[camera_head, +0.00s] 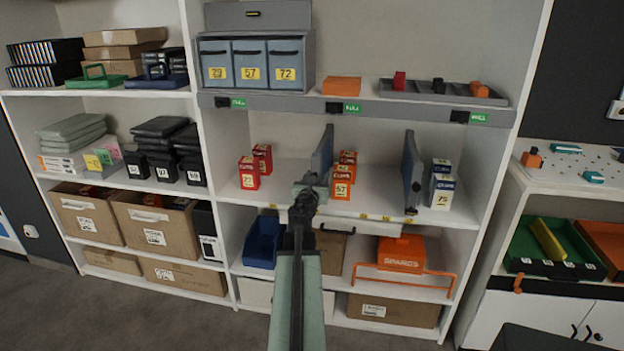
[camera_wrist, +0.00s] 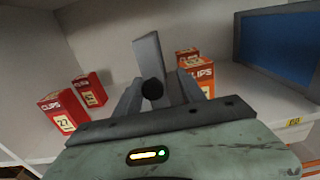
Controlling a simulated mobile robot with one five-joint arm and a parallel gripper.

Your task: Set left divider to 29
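The left divider (camera_head: 323,152), a grey upright panel, stands on the middle shelf between red CLIPS boxes (camera_head: 249,173) and orange CLIPS boxes (camera_head: 342,182). The wrist view shows its narrow edge (camera_wrist: 148,55) with a dark round knob (camera_wrist: 152,90). My gripper (camera_head: 308,185) is at the divider's front. In the wrist view its fingers (camera_wrist: 158,90) stand apart on either side of the knob, and it looks open. Contact is not clear. The right divider (camera_head: 411,172) stands further right, left of blue-and-white boxes (camera_head: 441,187).
Small yellow labels (camera_head: 363,216) sit on the shelf's front edge; their numbers are unreadable. Blue bins (camera_head: 252,65) and a grey tray (camera_head: 430,90) stand on the shelf above. A blue bin (camera_head: 263,243) and an orange case (camera_head: 401,254) are below. Shelf space between the orange boxes and right divider is clear.

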